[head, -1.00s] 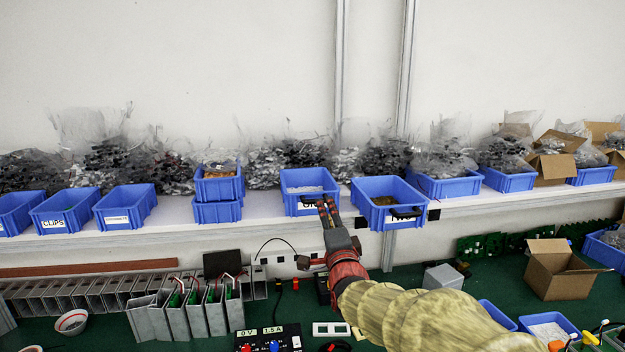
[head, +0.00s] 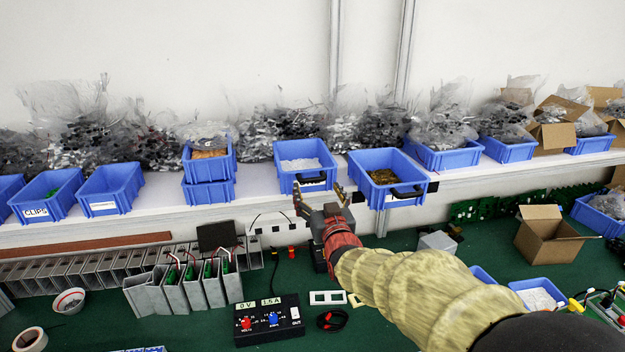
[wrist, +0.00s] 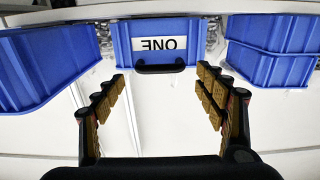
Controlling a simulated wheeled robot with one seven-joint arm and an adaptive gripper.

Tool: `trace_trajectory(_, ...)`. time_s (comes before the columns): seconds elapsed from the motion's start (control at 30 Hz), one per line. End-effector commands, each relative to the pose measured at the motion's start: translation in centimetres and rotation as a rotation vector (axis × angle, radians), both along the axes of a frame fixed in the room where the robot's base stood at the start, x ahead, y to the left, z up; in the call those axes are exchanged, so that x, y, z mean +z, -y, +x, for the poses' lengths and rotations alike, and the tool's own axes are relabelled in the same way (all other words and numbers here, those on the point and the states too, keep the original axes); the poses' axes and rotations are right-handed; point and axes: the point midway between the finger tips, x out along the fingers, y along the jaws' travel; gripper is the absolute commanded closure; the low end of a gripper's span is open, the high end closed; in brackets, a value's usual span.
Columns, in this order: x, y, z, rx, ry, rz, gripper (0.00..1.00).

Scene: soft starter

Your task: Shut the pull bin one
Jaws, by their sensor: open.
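Bin one is a blue bin (head: 307,182) with pale contents, on the white shelf in the head view. In the wrist view its front (wrist: 152,28) shows the upside-down label "ONE" and a black handle (wrist: 160,68). My gripper (head: 318,191) is in front of and slightly below the bin's front edge. Its fingers are spread wide and empty. In the wrist view the gripper (wrist: 160,76) has a finger on each side of the handle, with clear gaps. The fingers appear apart from the bin. How far the bin sticks out is hard to tell.
A blue bin with brown contents (head: 387,162) stands close on the right, its front further out. Two stacked blue bins (head: 208,192) stand on the left. Below are a black power supply box (head: 270,322) and grey metal housings (head: 175,318) on the green bench.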

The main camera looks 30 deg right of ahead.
Motion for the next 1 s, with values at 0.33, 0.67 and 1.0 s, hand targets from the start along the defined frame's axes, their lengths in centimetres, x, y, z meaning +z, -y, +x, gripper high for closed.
trace_trajectory(0.33, 0.1, 1.3, 4.6, 0.0, 0.0, 0.002, 0.29)
trace_trajectory(0.67, 0.0, 1.7, 6.0, 0.0, 0.001, 0.003, 0.29)
trace_trajectory(1.0, 0.0, 1.7, 5.9, 0.0, 0.002, 0.003, 0.38)
